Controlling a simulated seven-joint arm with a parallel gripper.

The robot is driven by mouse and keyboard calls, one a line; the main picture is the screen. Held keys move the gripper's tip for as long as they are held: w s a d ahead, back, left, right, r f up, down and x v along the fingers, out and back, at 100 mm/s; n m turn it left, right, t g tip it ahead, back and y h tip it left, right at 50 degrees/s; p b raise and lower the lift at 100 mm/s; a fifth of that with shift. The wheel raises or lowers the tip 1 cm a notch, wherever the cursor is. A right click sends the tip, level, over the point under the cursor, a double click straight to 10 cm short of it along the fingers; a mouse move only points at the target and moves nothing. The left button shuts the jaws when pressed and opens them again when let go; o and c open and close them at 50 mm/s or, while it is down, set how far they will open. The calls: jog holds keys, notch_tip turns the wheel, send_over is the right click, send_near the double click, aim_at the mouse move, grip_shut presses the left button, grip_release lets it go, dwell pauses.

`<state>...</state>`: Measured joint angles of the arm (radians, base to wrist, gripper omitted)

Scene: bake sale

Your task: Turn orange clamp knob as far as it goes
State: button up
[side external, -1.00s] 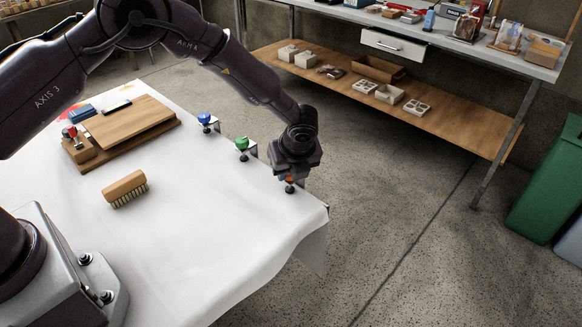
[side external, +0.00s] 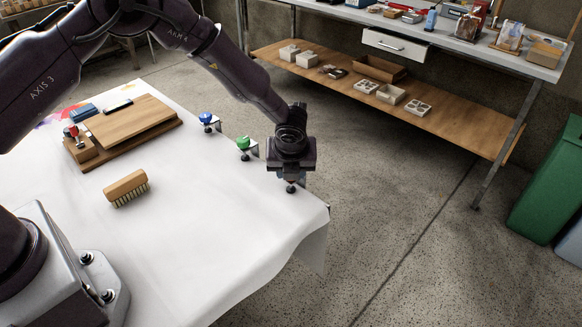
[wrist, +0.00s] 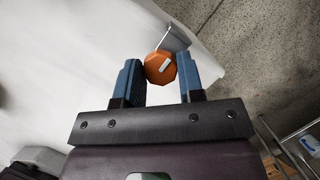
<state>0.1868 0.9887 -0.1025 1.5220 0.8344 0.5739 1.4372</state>
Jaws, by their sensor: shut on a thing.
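The orange clamp knob (wrist: 160,67) is an eight-sided-looking knob with a white mark on its face, seen from above in the wrist view. It sits between the two blue fingers of my gripper (wrist: 158,72), which is shut on it. In the side view my gripper (side external: 290,176) points down over the clamp at the table's right edge. The grey clamp bracket (wrist: 175,38) shows beyond the knob in the wrist view.
A green clamp knob (side external: 243,142) and a blue one (side external: 206,117) stand farther back along the same edge of the white-covered table (side external: 220,220). A brush (side external: 126,188) and a wooden board (side external: 130,122) lie to the left. The cloth around the brush is clear.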

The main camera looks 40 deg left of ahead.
jog(key=o, duration=0.9)
jog(key=v, duration=1.3)
jog(key=shift+d+f, duration=0.1)
